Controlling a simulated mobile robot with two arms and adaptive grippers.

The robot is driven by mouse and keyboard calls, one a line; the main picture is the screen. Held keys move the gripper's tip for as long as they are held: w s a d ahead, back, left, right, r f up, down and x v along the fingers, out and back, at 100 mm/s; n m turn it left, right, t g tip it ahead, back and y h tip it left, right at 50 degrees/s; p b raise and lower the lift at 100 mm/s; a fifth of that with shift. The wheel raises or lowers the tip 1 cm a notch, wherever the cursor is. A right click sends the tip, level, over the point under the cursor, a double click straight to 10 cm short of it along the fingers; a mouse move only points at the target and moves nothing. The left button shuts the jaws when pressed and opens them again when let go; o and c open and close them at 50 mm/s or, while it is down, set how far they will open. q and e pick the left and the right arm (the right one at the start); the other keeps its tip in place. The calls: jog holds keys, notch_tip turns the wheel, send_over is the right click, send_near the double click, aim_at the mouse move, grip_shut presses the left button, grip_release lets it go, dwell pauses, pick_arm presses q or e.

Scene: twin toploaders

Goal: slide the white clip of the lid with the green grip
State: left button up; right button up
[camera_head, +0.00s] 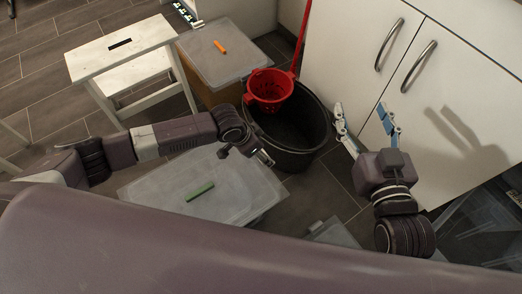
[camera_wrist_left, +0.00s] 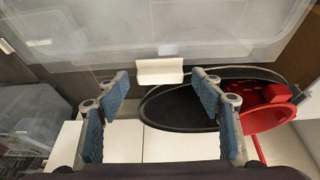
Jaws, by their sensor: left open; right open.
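A translucent lid (camera_head: 236,205) with a green grip (camera_head: 199,191) lies on a clear box in the lower middle of the head view. In the left wrist view a white clip (camera_wrist_left: 160,71) sits at the near edge of a translucent lid (camera_wrist_left: 200,30); no green grip shows there. My left gripper (camera_wrist_left: 160,80) is open, its fingers apart on either side of the clip and not touching it. In the head view my left gripper (camera_head: 258,156) is by the right end of the green-grip lid. My right gripper (camera_head: 363,120) is open and empty before the white cabinet.
A black bucket (camera_head: 303,150) with a red basket (camera_head: 270,88) stands close to my left gripper. A second lid (camera_head: 235,66) with an orange grip (camera_head: 219,46) lies behind. A white stool (camera_head: 90,62) stands back left; a white cabinet (camera_head: 460,110) is at right.

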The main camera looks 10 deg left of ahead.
pick_arm(q)
jog(key=v, duration=1.2)
dwell(0.3)
